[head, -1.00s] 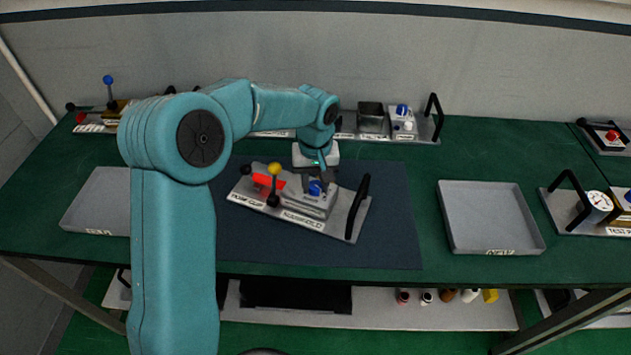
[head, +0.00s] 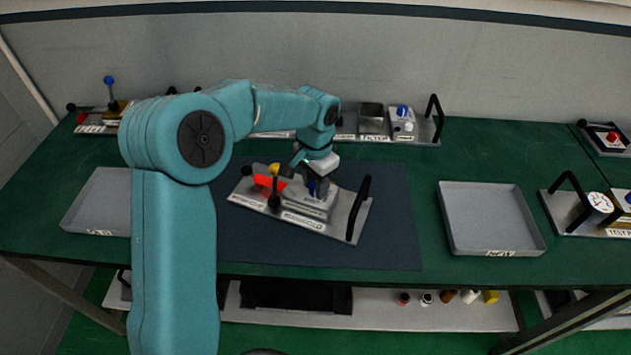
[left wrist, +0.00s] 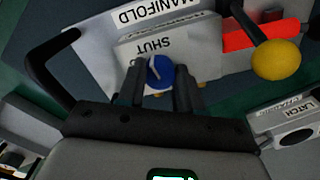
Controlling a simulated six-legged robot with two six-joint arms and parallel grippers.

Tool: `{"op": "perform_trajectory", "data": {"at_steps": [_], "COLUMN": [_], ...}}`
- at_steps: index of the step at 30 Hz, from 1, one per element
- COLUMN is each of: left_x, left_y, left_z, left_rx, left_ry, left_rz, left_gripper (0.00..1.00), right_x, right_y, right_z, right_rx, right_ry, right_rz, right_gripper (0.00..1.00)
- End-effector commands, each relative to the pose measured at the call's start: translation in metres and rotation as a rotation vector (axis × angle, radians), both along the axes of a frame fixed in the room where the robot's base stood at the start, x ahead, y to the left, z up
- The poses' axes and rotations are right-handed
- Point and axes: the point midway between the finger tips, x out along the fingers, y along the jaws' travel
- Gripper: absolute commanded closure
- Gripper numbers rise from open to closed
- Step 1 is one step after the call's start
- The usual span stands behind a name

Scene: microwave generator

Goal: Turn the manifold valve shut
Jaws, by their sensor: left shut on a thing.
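The manifold plate (head: 333,217) lies on the dark mat in the middle of the bench, with a black handle at its right end. The blue valve knob (left wrist: 161,72) with a pale line on it sits on the grey manifold block (left wrist: 196,42), beside a "SHUT" label. My left gripper (left wrist: 158,84) is shut on the knob, one finger on each side of it. In the head view the left gripper (head: 318,190) comes down on the block from above and hides most of the knob. My right gripper is in neither view.
On the same plate are a red clamp part (head: 268,183) and a yellow-tipped lever (head: 274,170), left of the gripper. Empty grey trays stand left (head: 98,205) and right (head: 490,218) of the mat (head: 395,230). Other fixtures stand along the back.

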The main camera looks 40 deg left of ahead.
Motion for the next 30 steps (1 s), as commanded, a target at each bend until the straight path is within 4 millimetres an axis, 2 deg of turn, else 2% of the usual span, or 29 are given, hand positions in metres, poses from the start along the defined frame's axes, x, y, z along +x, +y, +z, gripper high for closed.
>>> {"op": "perform_trajectory", "data": {"at_steps": [12, 29, 30], "left_x": [-0.0003, -0.0003, -0.0003], "left_y": [-0.0008, -0.0007, -0.0007], "left_z": [-0.0009, -0.0010, -0.0010], "left_rx": [-0.002, -0.002, -0.002], "left_ry": [0.001, 0.001, 0.001], "left_rz": [-0.194, -0.226, -0.226], "left_gripper": [0.95, 0.95, 0.62], "right_x": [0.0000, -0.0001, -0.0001], "right_y": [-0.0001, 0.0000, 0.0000], "right_z": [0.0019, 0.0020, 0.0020], "right_rx": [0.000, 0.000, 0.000], "right_ry": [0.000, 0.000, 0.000], "right_rz": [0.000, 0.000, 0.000], "right_gripper": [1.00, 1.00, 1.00]}}
